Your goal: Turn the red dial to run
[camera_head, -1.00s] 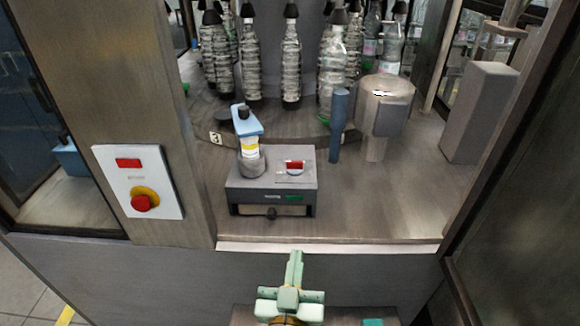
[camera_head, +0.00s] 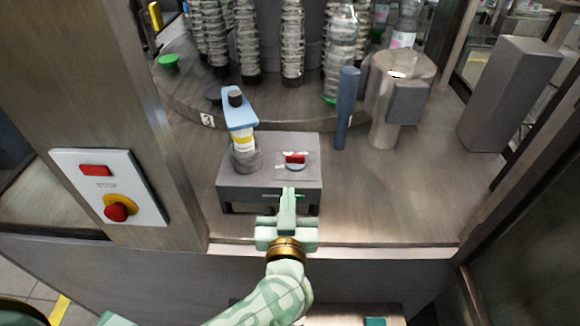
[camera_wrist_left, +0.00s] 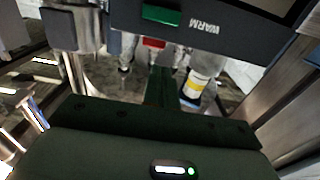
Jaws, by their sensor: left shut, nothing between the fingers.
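The red dial (camera_head: 295,158) sits on a pale plate on top of a small grey box (camera_head: 232,182) on the machine deck. My left gripper (camera_head: 288,194) is shut and empty. Its fingertips are at the front edge of the box in the head view, just short of the dial, and they partly cover the box front. In the left wrist view the red dial (camera_wrist_left: 153,43) shows just beyond my fingers (camera_wrist_left: 162,72). I cannot tell whether they touch anything. My right gripper is not in view.
A blue-topped bottle-like piece (camera_head: 241,115) stands at the box's left. A blue-grey post (camera_head: 346,105) and a metal cylinder (camera_head: 385,125) stand to the right. Several bottles are behind. A red stop button (camera_head: 116,211) is on the left pillar.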

